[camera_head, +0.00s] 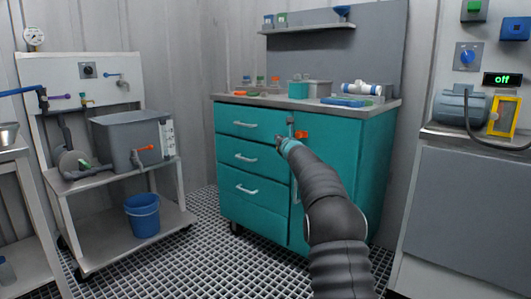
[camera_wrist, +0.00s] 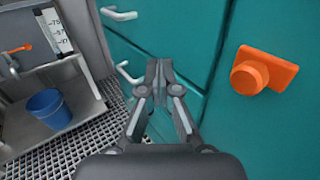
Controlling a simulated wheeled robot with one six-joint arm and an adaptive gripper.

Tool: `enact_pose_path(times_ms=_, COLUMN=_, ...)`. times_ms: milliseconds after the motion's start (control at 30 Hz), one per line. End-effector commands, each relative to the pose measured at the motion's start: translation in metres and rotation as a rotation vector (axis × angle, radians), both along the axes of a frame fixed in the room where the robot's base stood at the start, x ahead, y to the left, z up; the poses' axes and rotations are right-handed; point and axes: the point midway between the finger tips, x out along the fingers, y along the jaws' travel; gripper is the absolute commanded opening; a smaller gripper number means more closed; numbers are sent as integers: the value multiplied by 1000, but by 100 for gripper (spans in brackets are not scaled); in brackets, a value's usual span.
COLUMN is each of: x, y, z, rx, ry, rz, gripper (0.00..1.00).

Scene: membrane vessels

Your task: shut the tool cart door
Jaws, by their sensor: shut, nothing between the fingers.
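The teal tool cart (camera_head: 250,207) stands in the middle of the head view, with drawers on the left of its front and a door (camera_head: 345,150) on the right. The door looks about flush with the front, but I cannot tell whether it is fully shut. An orange knob on a square plate (camera_head: 302,134) sits on the door; it is large at the right of the wrist view (camera_wrist: 262,70). My gripper (camera_head: 281,142) is shut and empty, in front of the cart left of the knob. Its fingers (camera_wrist: 160,75) show before the drawer side. My arm hides much of the door.
A grey rack with a tank (camera_head: 125,138) and a blue bucket (camera_head: 142,215) stands left, also in the wrist view (camera_wrist: 49,108). A grey bench with a motor (camera_head: 458,108) stands right. Drawer handles (camera_head: 246,189) stick out. Grated floor (camera_head: 185,255) is clear before the cart.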

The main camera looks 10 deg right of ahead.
Motion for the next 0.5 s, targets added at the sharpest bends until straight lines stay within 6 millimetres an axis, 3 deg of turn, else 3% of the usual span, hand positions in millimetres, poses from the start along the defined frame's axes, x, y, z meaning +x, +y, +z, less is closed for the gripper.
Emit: enact_pose_path(times_ms=500, x=-36, y=44, z=2, rx=2, ry=1, rz=-2, gripper=0)
